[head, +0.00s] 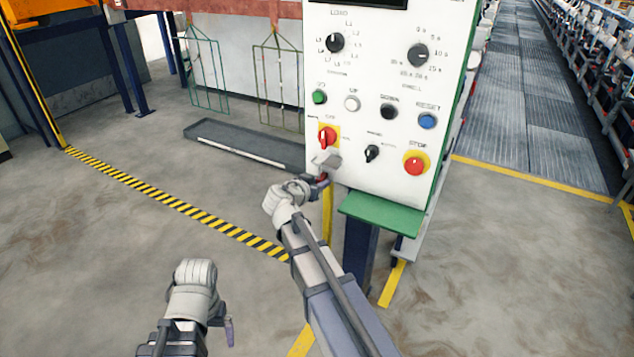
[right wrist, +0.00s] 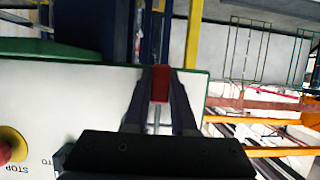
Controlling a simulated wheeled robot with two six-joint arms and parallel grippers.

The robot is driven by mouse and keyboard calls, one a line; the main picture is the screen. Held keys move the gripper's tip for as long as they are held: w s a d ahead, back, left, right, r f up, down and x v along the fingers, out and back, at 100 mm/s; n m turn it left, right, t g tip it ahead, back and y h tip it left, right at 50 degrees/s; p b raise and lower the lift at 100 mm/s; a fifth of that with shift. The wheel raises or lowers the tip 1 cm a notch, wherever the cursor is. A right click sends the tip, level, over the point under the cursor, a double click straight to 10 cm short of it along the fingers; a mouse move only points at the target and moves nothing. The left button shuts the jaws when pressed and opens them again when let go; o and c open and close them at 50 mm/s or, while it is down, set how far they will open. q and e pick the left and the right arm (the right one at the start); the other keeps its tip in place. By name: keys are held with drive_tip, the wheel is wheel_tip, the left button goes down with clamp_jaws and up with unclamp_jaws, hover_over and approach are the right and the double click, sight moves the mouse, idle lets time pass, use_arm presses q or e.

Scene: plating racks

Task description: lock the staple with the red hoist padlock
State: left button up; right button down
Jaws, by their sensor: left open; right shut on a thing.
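The red hoist padlock (right wrist: 160,84) is between the dark fingers of my right gripper (right wrist: 161,100), which is shut on it. In the head view a small red part of the padlock (head: 322,178) shows beside my right gripper (head: 318,183), at the lower left of the control box. A grey piece (head: 327,160) sits just above it, below the red switch on a yellow plate (head: 327,137). I cannot tell whether that piece is the staple; the shackle is not clear either. My left gripper (head: 222,322) is low at the left, open, away from the box.
The white control box (head: 385,110) has knobs, buttons and a red stop button (head: 416,162). A green ledge (head: 382,212) juts out beneath it. A long grey tray (head: 245,142) lies behind at the left. The floor at the left is clear.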

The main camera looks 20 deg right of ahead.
drive_tip(key=shift+s+d, duration=0.75)
drive_tip(key=shift+s, duration=0.2)
drive_tip(key=shift+d, duration=0.1)
drive_tip(key=c, duration=1.3)
unclamp_jaws()
clamp_jaws()
drive_tip(key=shift+r+p, duration=1.2)
drive_tip(key=shift+r, duration=0.05)
drive_tip(key=shift+f+b, duration=0.3)
drive_tip(key=shift+f, duration=0.05)
